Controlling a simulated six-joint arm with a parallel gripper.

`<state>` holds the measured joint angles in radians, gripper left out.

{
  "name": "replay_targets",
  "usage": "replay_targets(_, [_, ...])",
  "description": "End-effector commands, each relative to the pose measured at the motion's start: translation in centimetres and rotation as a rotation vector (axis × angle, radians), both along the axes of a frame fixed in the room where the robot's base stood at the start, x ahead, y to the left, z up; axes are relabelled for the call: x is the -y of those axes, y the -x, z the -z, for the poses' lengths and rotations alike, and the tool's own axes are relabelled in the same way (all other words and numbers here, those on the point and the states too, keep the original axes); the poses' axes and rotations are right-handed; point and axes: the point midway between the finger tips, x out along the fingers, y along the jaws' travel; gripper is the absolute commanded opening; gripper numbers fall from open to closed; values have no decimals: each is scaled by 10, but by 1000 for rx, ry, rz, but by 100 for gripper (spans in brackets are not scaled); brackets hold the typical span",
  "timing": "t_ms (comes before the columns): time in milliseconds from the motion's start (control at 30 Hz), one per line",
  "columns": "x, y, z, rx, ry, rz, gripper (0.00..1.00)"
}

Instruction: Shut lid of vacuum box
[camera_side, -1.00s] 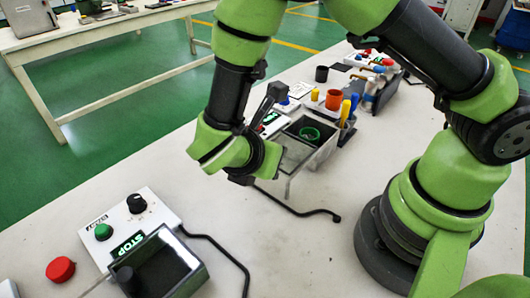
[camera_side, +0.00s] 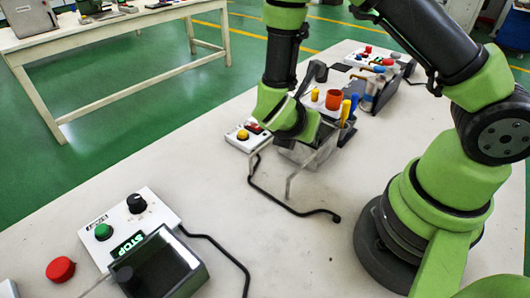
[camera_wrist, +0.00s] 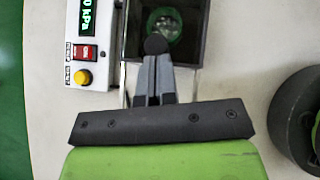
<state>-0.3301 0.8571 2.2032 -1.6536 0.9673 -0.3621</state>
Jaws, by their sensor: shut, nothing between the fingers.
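The vacuum box (camera_wrist: 190,47) is dark-walled with a green-rimmed cup (camera_wrist: 163,24) inside, seen in the wrist view. A black round knob (camera_wrist: 155,44) shows right at my fingertips; I cannot tell whether they touch it. In the side view a clear, thin-edged panel (camera_side: 323,152), apparently the lid, stands out on the near side of the box. My gripper hides much of the box there, so the lid's exact angle is unclear. My gripper (camera_wrist: 153,62) is shut and empty, over the near part of the box.
A control unit (camera_wrist: 88,40) with a kPa display, red switch and yellow button stands left of the box. A black cable (camera_side: 285,203) lies in front. Another device (camera_side: 165,262) with a STOP display sits at lower left.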

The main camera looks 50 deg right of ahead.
Motion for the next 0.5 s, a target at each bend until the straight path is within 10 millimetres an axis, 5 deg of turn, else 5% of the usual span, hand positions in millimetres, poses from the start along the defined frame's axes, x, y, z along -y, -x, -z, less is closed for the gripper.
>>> replay_targets(500, [-2, 1, 0, -4, 11, 2, 0])
